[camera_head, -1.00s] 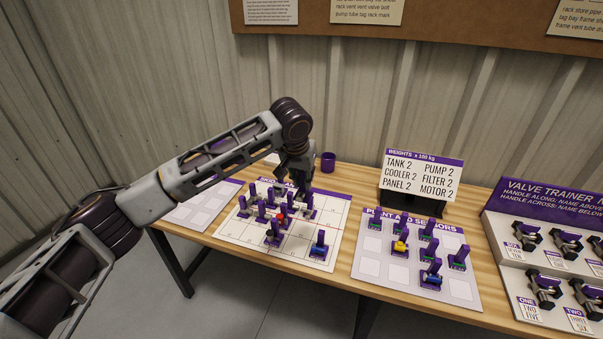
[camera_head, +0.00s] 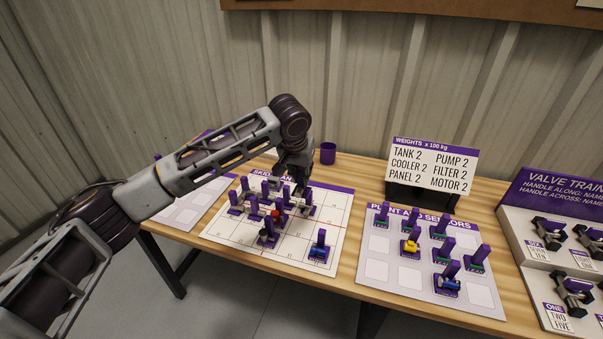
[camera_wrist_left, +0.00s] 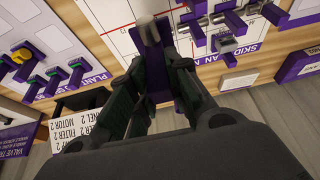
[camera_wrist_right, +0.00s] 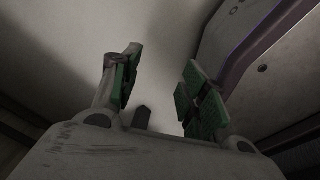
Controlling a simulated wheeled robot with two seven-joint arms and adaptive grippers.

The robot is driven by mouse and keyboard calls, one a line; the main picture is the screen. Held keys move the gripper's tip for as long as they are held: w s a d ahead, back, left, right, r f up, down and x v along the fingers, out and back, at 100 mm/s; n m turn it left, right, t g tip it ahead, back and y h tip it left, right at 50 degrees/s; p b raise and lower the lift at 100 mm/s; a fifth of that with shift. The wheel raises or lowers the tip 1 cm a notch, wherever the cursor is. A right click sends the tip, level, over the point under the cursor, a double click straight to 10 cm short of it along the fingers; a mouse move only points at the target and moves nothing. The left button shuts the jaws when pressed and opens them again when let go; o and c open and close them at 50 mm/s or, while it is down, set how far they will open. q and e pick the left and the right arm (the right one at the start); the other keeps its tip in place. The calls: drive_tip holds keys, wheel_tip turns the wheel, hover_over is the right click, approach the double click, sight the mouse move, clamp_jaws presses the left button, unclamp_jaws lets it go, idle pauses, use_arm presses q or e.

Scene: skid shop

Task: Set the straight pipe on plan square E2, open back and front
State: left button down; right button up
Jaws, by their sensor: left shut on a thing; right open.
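My left gripper (camera_head: 298,180) is over the back part of the skid plan board (camera_head: 335,228). In the left wrist view the left gripper (camera_wrist_left: 172,62) is shut on a purple upright handle of a piece with a pale grey round pipe end (camera_wrist_left: 148,28), which I take as the straight pipe. The fingers hide most of the piece. I cannot tell whether it touches the board, and the square's label under it is not readable. My right gripper (camera_wrist_right: 158,88) shows only in the right wrist view, with its fingers apart and nothing between them.
Several purple-handled pieces stand close together left of the left gripper, one with a red part (camera_head: 276,213). A blue piece (camera_head: 319,247) stands at the board's front right. The plant and sensors board (camera_head: 378,270), weights sign (camera_head: 432,167) and purple cup (camera_head: 327,153) are nearby.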

sight(301, 183)
use_arm(q)
drive_tip(key=shift+r, duration=0.1)
use_arm(e)
drive_tip(key=shift+s, duration=0.35)
drive_tip(key=shift+a, duration=0.1)
use_arm(q)
drive_tip(key=shift+f, duration=0.3)
drive_tip(key=shift+f+b, duration=0.6)
drive_tip(key=shift+b, duration=0.3)
drive_tip(key=shift+f+b, duration=0.55)
drive_tip(key=shift+b, duration=0.05)
drive_tip(key=shift+f, duration=1.3)
use_arm(e)
drive_tip(key=w+a, duration=0.4)
drive_tip(key=w, duration=0.2)
drive_tip(key=shift+w+f, duration=0.25)
drive_tip(key=shift+w, duration=0.05)
